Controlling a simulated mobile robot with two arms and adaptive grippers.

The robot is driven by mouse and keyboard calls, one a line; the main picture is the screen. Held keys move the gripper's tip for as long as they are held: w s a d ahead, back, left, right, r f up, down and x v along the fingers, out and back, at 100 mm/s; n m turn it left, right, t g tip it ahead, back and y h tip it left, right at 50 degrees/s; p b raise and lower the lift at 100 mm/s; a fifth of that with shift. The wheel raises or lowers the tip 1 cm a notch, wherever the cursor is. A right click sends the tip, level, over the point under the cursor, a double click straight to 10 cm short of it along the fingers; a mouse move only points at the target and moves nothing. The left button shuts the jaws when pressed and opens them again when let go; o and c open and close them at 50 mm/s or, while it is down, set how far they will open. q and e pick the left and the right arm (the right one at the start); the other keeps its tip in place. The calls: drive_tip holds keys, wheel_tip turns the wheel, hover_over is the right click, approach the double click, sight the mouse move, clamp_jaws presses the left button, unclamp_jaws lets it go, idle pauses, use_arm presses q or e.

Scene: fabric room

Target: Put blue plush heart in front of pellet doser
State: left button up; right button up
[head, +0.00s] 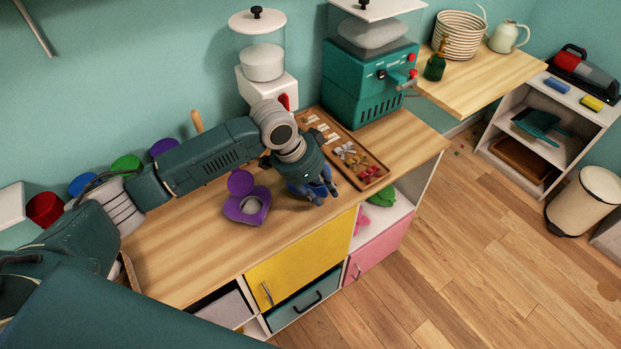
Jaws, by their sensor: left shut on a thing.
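My left gripper (314,190) reaches over the wooden counter from the left and is shut on the blue plush heart (300,190). The heart is mostly hidden by the fingers, just above or at the counter near its front edge; I cannot tell if it touches. The white dispenser with a clear jar and red lever, which looks like the pellet doser (262,68), stands at the back against the wall. My arm's wrist covers its lower front. The gripper is in front of it and to the right. My right gripper is not in view.
A teal machine (345,95) stands behind the tray. The counter (180,250) is clear at front left.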

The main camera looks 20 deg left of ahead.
use_arm(q)
drive_tip(key=shift+w+a, duration=0.4)
drive_tip(key=shift+a, duration=0.15)
drive_tip(key=shift+w+a+r+p, duration=0.15)
drive_tip(key=shift+w+a+p, duration=0.2)
drive_tip(key=shift+w+a, duration=0.7)
drive_tip(key=shift+a+f+p, duration=0.3)
drive_tip(key=shift+a+f, duration=0.05)
drive_tip(key=shift+f, duration=0.55)
drive_tip(key=o, duration=0.9)
drive_tip(key=shift+c, duration=0.2)
